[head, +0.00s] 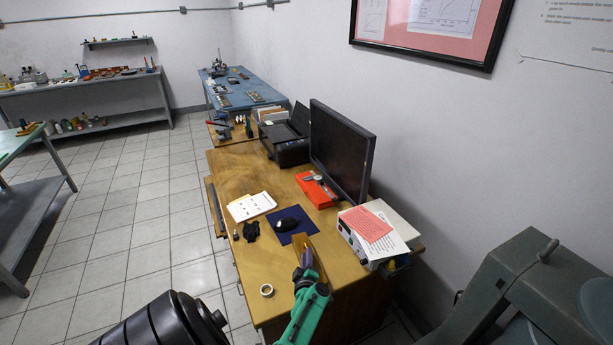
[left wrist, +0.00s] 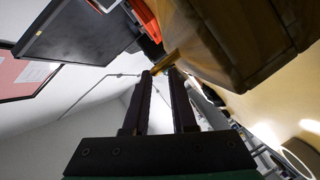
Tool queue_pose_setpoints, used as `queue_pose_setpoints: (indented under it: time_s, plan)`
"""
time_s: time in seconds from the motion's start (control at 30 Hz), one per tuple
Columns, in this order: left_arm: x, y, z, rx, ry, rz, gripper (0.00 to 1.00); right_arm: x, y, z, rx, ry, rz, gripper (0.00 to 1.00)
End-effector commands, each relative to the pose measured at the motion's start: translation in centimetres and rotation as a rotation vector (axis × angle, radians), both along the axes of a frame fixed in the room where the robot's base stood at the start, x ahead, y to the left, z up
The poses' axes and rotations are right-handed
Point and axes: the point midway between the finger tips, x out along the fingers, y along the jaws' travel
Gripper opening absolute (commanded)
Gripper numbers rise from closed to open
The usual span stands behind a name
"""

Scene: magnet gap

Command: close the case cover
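An orange-red case (head: 318,189) lies on the wooden desk in front of the monitor, with a grey caliper-like tool on it. I cannot make out its cover clearly. An orange part, which looks like the case, also shows at the top of the left wrist view (left wrist: 146,18). My left gripper (head: 304,262) is nearer the front of the desk, by the blue mouse mat and apart from the case. In the left wrist view its two dark fingers (left wrist: 161,75) are apart, with a tan piece at or beyond their tips. My right gripper is not in view.
The monitor (head: 343,150) stands behind the case. A black mouse (head: 287,224) lies on the blue mat (head: 272,216). White papers (head: 250,206) lie to the left, and a tape roll (head: 266,290) sits near the front. A box with papers (head: 372,228) stands at right.

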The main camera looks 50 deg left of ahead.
Motion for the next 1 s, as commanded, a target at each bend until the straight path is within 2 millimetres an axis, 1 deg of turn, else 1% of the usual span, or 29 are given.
queue_pose_setpoints:
  time_s: [0.03,0.17,0.3,0.4,0.5,0.63,1.0]
  plan:
    - [-0.7,-0.8,0.8,-0.002,0.003,0.000,0.25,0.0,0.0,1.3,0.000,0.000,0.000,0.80]
    - [-2.6,-2.9,1.3,-0.003,0.002,0.000,0.25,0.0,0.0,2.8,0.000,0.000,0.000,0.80]
    - [-4.9,-5.4,2.0,-0.003,0.003,-0.001,0.25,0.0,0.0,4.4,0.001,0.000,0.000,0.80]
    - [-6.4,-7.1,2.3,-0.003,0.002,0.000,0.25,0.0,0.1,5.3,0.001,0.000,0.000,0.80]
    - [-7.5,-8.2,2.4,-0.001,0.002,0.000,0.25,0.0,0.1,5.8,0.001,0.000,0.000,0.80]
    - [-8.0,-8.9,2.4,-0.001,-0.001,0.000,0.25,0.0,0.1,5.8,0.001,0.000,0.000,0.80]
    - [-8.0,-8.9,2.3,-0.001,-0.001,0.000,0.25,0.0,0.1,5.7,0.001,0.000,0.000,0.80]
